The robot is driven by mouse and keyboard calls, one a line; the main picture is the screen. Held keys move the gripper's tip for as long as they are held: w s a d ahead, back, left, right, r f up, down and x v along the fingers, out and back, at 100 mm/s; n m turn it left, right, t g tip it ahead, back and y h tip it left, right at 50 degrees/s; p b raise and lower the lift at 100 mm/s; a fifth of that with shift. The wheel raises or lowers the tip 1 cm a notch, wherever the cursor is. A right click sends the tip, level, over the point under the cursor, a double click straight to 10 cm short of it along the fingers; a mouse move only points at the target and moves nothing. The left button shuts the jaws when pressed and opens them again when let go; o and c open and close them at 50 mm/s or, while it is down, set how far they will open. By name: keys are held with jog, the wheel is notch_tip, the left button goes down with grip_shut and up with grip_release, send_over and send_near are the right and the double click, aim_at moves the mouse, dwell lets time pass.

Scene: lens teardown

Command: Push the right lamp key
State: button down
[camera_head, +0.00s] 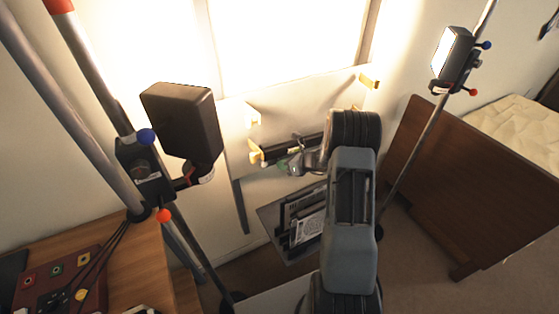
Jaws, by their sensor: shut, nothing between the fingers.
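A dark red control box (52,278) lies on the wooden desk at the lower left, with several small round coloured keys. I cannot tell which of them is the right lamp key. The right lamp (452,56) is on a stand at the upper right, its face bright, with a blue and a red knob. My gripper (288,166) is small in the middle of the view, at the end of my grey arm, shut and empty. It is far from both the control box and the right lamp. Its fingertips are hard to make out against the things behind.
The left lamp (183,122), a black box with a blue and a red knob, stands on its pole between my gripper and the desk (135,268). Metal poles cross the left side. A brown wooden board (450,185) stands at the right, by a mattress (515,130).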

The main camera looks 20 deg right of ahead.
jog(key=shift+w+r, duration=0.2)
jog(key=shift+r, duration=0.2)
jog(key=shift+s+d, duration=0.2)
jog(key=shift+s, duration=0.35)
jog(key=shift+s+d+f, duration=0.1)
jog(key=shift+s+d, duration=0.05)
jog(key=shift+s, duration=1.2)
jog(key=shift+s+d+f, duration=0.1)
jog(key=shift+s+d, duration=0.05)
jog(key=shift+s, duration=1.15)
